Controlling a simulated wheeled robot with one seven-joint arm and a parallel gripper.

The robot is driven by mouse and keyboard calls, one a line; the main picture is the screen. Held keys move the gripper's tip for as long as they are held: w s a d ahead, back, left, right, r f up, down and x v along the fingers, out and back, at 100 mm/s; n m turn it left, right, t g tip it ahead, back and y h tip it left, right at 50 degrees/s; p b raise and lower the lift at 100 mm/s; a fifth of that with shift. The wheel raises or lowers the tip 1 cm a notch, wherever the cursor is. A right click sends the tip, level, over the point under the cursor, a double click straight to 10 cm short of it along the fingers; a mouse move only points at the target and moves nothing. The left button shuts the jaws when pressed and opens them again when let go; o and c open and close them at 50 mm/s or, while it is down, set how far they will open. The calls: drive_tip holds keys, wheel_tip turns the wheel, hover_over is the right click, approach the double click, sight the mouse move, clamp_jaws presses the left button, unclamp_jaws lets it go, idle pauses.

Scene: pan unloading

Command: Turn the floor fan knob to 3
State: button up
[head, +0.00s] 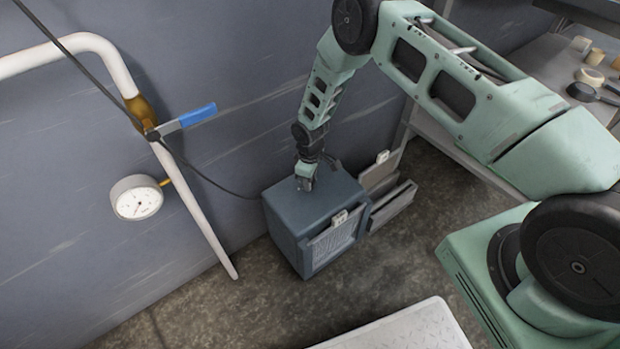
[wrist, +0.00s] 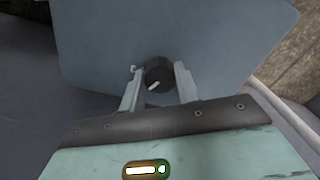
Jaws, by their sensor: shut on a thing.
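The floor fan (head: 283,207) is a blue-grey box on the floor against the wall, with a grille on its front. Its flat top also shows in the wrist view (wrist: 85,40). My gripper (head: 306,182) reaches down onto the top of the box. In the wrist view, a round black knob (wrist: 158,74) with a white pointer line sits between the two fingers of my gripper (wrist: 157,70), which are shut on it. The pointer slants toward the lower left of that picture. No numbers are legible around the knob. In the head view my gripper hides the knob.
Open grey panels (head: 392,207) stand right beside the box. A white pipe (head: 195,205) with a blue-handled valve (head: 197,115) and a gauge (head: 136,197) is on the wall to the left. A white textured platform (head: 405,330) lies in front. A black cable (head: 215,183) runs to the box.

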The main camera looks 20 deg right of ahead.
drive_tip(key=m, duration=0.3)
drive_tip(key=shift+m, duration=2.2)
drive_tip(key=o, duration=1)
wheel_tip(320, 180, up, 18)
drive_tip(key=p, duration=0.3)
drive_tip(key=shift+f+p, duration=0.25)
drive_tip(key=shift+p, duration=0.1)
